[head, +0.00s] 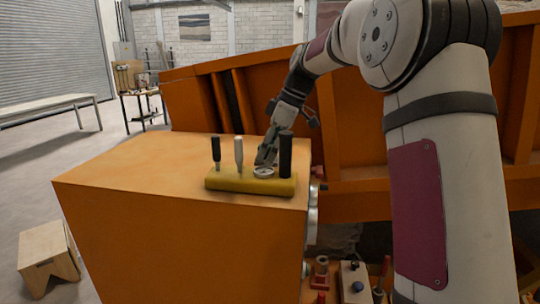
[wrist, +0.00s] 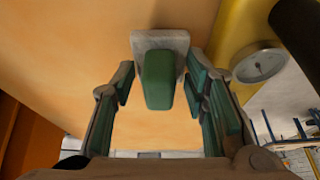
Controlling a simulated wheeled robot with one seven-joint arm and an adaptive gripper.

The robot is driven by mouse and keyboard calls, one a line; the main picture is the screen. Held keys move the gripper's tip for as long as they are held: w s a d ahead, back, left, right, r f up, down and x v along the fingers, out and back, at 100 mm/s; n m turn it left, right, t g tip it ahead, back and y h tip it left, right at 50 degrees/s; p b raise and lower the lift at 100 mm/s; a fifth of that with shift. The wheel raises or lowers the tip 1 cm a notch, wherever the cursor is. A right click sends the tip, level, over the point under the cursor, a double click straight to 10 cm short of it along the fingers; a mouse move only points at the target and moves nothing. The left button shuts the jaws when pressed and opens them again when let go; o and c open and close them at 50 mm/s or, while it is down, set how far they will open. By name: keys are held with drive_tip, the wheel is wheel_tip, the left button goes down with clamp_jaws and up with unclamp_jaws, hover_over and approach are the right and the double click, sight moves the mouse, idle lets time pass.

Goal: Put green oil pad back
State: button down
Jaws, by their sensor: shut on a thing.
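The green oil pad (wrist: 158,80) shows in the wrist view as a green block on a pale grey plate (wrist: 160,41). It lies between the two fingers of my gripper (wrist: 160,82), which is shut on it. The finger pads are also green. In the head view my gripper (head: 267,150) points down over the orange box top (head: 130,165), just behind the yellow holder (head: 225,182). I cannot make out the pad there.
The box top left of the holder is clear.

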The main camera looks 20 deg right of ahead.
drive_tip(key=shift+f, duration=0.85)
drive_tip(key=c, duration=0.9)
unclamp_jaws()
drive_tip(key=shift+f, duration=0.15)
drive_tip(key=shift+c, duration=0.2)
